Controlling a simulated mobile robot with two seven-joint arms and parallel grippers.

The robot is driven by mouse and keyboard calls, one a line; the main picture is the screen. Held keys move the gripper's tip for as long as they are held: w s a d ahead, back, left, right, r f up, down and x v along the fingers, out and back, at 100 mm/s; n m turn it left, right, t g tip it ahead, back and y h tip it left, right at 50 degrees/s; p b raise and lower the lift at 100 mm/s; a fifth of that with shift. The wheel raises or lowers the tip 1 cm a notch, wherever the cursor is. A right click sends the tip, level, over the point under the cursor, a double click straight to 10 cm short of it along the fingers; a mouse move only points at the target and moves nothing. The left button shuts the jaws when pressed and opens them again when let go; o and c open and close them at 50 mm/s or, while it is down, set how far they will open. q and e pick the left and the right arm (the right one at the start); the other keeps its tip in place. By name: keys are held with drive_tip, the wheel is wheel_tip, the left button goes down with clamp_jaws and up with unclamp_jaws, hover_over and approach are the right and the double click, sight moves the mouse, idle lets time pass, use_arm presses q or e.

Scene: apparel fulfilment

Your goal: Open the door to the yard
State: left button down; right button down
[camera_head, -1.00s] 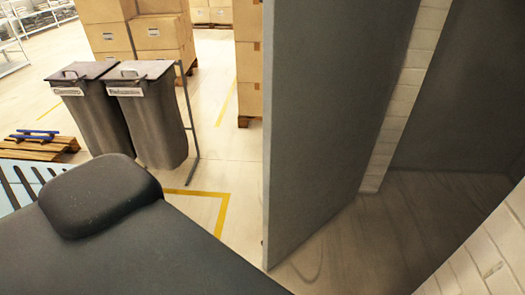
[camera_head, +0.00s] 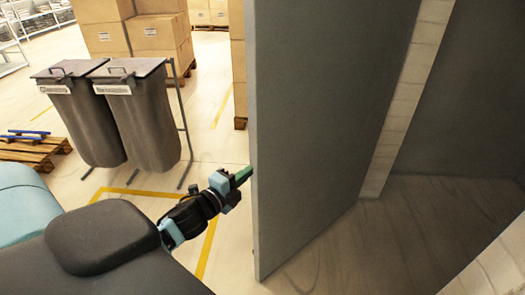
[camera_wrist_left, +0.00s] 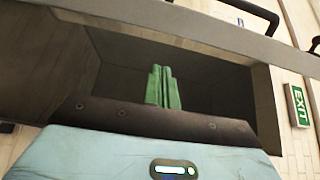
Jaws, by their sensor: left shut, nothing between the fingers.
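The grey door (camera_head: 315,130) stands ajar in the head view, its free edge facing my left gripper. A doorway with a dark floor lies to its right. My left gripper (camera_head: 243,175) is at that edge, about mid-height in the picture, with its green fingers together and empty. I cannot tell if the fingertips touch the door. In the left wrist view the shut green fingers (camera_wrist_left: 163,87) point at a dark recessed area below a long grey edge. A black handle-like bar (camera_wrist_left: 252,12) shows above that edge. My right gripper is not in view.
Two grey lidded bins (camera_head: 138,115) on a metal frame stand to the left, with stacked cartons (camera_head: 160,35) behind. A wooden pallet (camera_head: 35,150) lies at far left. A white brick wall (camera_head: 495,262) bounds the right. An EXIT sign (camera_wrist_left: 298,105) shows in the wrist view.

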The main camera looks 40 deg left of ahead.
sight(261, 150)
use_arm(q)
drive_tip(key=w, duration=0.9)
drive_tip(key=shift+w+d+r+p, duration=0.15)
drive_tip(key=shift+w+r+p, duration=0.15)
drive_tip(key=a, duration=0.1)
drive_tip(key=w+a, duration=0.1)
drive_tip(key=shift+w+a, duration=0.2)
drive_tip(key=shift+a, duration=0.15)
drive_tip(key=shift+w+a+f, duration=0.1)
drive_tip(key=shift+w+a, duration=0.05)
drive_tip(key=shift+a, duration=0.6)
